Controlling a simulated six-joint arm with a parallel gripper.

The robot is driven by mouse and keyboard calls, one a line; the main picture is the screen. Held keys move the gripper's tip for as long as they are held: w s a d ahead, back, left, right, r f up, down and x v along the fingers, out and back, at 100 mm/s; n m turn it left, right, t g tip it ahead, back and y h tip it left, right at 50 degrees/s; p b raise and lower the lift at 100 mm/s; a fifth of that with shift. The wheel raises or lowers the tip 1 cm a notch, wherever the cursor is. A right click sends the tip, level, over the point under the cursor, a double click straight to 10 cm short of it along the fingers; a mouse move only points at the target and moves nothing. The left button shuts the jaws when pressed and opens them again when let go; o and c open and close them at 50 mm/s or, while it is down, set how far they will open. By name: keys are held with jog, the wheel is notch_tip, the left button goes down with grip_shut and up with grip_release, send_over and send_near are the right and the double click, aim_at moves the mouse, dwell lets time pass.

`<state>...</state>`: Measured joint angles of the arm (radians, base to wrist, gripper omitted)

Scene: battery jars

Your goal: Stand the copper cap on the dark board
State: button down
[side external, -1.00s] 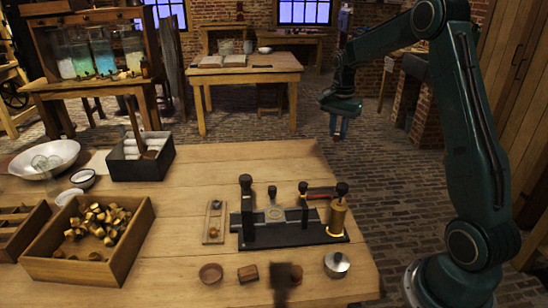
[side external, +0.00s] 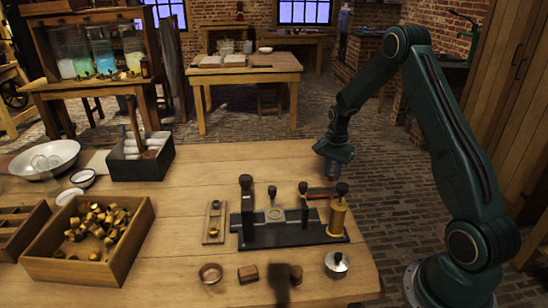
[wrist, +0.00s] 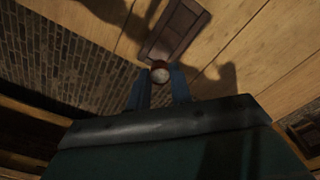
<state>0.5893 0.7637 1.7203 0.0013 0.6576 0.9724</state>
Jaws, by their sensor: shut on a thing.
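My gripper (wrist: 160,82) has its two blue fingers shut on a small round copper cap (wrist: 160,72), which shows a pale centre in the wrist view. In the side view my gripper (side external: 326,176) is low over the far right edge of the table, and the cap is too small to tell there.
A black stand (side external: 285,233) with upright posts and a brass cylinder (side external: 337,217) is close in front of the board. A lidded metal pot (side external: 337,265) and small wooden pieces (side external: 247,273) are nearer. A box of brass parts (side external: 140,225) stands left. The table's back middle is clear.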

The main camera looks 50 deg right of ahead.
aim_at(331, 179)
jog(key=shift+f, duration=0.35)
jog(key=shift+f, duration=0.1)
jog(key=shift+f, duration=2.05)
jog(key=shift+f, duration=0.1)
jog(key=c, duration=1.3)
grip_release()
jog(key=shift+o, duration=0.2)
notch_tip(331, 179, up, 12)
